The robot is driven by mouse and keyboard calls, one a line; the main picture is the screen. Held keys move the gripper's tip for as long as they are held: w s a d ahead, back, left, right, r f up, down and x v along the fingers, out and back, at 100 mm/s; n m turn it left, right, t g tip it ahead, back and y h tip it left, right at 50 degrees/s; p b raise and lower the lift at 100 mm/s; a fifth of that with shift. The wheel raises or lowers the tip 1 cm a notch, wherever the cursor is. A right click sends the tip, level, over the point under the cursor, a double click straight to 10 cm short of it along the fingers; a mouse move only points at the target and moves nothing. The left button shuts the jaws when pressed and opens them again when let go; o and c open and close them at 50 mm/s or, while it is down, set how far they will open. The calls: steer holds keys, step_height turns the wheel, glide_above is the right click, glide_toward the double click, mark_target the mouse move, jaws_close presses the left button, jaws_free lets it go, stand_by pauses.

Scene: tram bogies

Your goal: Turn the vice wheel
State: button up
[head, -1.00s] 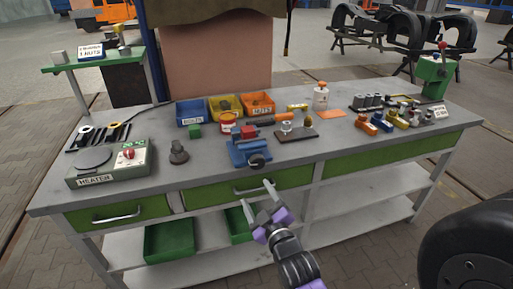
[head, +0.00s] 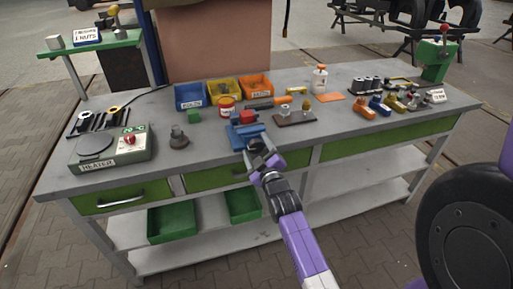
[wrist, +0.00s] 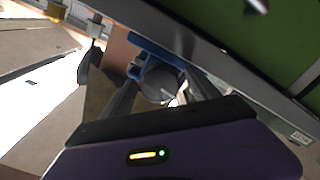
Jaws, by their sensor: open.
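The blue vice (head: 243,131) stands at the front edge of the workbench, with a red part on its top. My gripper (head: 260,153) is at its front, with its fingers apart, and covers most of the vice wheel in the head view. In the wrist view, the dark grey round wheel (wrist: 161,83) shows between my fingers, in front of the blue vice body (wrist: 146,49). I cannot tell whether the fingers touch the wheel.
The workbench (head: 335,118) has green drawers below its front edge. The heater (head: 110,150) and a dark stand (head: 179,139) are to the left. Blue (head: 188,97), yellow (head: 224,90) and orange (head: 256,87) bins stand behind the vice. A large black wheel (head: 465,230) is at right.

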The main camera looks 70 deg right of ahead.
steer(key=c, duration=1.4)
steer(key=shift+m, duration=0.3)
steer(key=m+b, duration=0.2)
steer(key=m, duration=0.2)
steer(key=shift+f+m, duration=0.1)
steer(key=shift+m, duration=0.2)
steer(key=m+b, duration=0.2)
steer(key=m, duration=0.4)
steer(key=shift+m, duration=0.4)
steer(key=o, duration=1.4)
